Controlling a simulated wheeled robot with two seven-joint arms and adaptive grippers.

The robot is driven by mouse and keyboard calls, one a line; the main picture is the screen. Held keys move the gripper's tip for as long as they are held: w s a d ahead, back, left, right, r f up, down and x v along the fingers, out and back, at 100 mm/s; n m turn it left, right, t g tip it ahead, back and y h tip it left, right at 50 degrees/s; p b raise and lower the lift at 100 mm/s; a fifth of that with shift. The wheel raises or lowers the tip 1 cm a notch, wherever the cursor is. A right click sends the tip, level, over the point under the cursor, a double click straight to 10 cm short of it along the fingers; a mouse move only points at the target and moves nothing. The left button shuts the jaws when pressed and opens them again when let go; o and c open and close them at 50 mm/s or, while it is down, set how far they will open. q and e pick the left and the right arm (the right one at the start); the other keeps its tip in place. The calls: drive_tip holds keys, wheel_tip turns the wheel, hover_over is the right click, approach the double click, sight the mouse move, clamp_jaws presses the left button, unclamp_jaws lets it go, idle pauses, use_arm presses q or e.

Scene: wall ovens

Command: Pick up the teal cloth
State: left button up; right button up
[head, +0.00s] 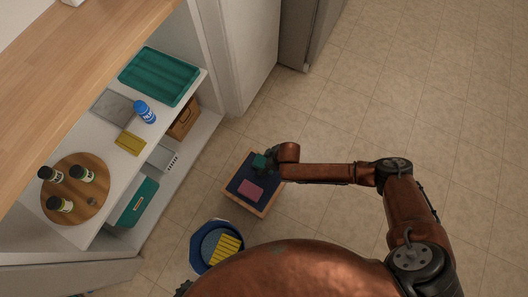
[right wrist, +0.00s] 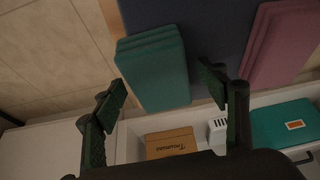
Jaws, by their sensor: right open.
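The teal cloth (head: 259,161) lies folded on the dark blue surface of a low wood-edged stand or box (head: 262,209), at its far end. In the right wrist view the teal cloth (right wrist: 155,72) shows as a thick folded stack. My right gripper (head: 268,161) is at the teal cloth and partly covers it in the head view. In the right wrist view the right gripper (right wrist: 163,78) is open, with one finger to each side of the cloth's near end; contact cannot be told. My left gripper is not in view.
A pink cloth (head: 251,189) lies beside the teal one. A blue tub (head: 196,254) with a yellow item stands nearby on the floor. Open shelves (head: 115,175) on the left hold a teal tray (head: 160,76), a blue can (head: 144,111) and a round wooden board (head: 98,191). The floor to the right is clear.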

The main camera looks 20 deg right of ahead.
drive_tip(key=shift+f, duration=0.2)
idle(0.7)
drive_tip(key=shift+d, duration=0.1)
drive_tip(key=c, duration=1.1)
drive_tip(key=shift+c, duration=0.5)
drive_tip(key=shift+d, duration=0.1)
